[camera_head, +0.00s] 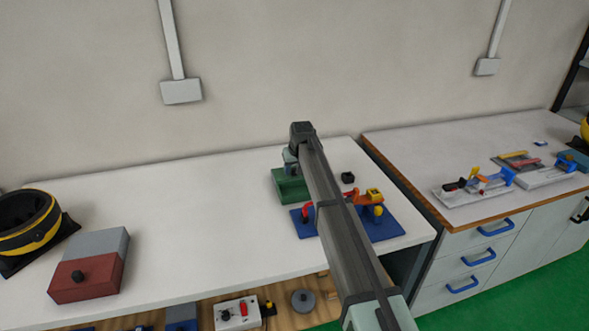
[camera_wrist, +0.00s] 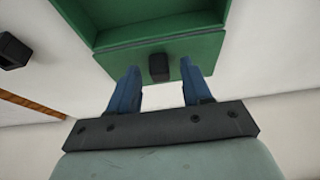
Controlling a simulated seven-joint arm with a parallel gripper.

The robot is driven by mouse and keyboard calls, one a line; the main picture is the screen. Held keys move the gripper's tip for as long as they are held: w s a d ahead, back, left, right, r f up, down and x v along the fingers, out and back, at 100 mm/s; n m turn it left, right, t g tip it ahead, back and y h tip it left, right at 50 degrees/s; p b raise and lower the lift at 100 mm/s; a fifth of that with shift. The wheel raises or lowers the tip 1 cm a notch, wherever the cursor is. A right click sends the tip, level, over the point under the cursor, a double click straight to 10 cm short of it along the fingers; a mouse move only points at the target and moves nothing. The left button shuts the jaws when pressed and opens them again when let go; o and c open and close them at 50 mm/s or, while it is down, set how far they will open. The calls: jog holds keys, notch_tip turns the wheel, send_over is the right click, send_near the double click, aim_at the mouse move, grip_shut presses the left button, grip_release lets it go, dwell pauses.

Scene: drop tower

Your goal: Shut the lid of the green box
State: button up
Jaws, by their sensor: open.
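The green box (camera_head: 291,187) stands on the white table under the end of my arm, which hides part of it in the head view. In the wrist view the green box (camera_wrist: 215,45) fills the top, with an open recess and a green edge panel carrying a small black knob (camera_wrist: 159,68). Which part is the lid is not clear. My gripper (camera_wrist: 160,70) is open, its two blue fingers on either side of the knob, with gaps showing between them and it.
The table's middle is clear.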

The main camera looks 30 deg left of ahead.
jog(key=shift+a+f, duration=0.1)
jog(key=shift+f, duration=0.1)
jog(key=shift+c, duration=0.4)
grip_shut()
